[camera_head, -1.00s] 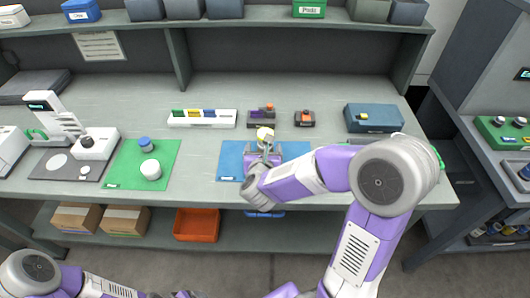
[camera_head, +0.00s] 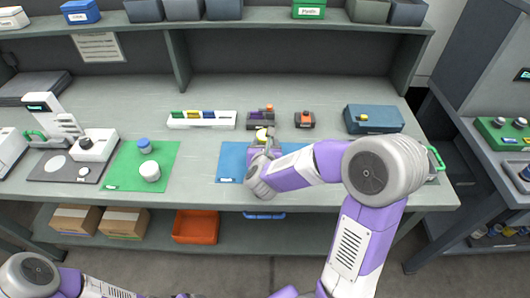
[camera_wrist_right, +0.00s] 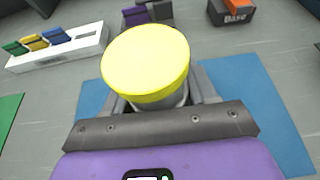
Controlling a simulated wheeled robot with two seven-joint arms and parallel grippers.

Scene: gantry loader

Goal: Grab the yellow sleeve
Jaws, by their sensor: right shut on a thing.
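My right gripper (camera_wrist_right: 150,112) is over the blue mat (camera_head: 231,160). It is shut on a round piece with a thick yellow top (camera_wrist_right: 146,62) and a pale grey body. That piece also shows in the head view as a small yellow spot (camera_head: 262,133) just beyond the jaws. The jaws and the lower part of the piece are mostly hidden in both views. A white rack (camera_head: 218,123) left of the mat holds green, yellow and blue pieces; its yellow piece (camera_wrist_right: 33,42) stands in place. My left forearm shows at the lower left, but its gripper is outside the picture.
A blue case (camera_head: 374,119) is at the right. A green mat (camera_head: 120,172) with two round pieces lies left. Bench between the mats is clear.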

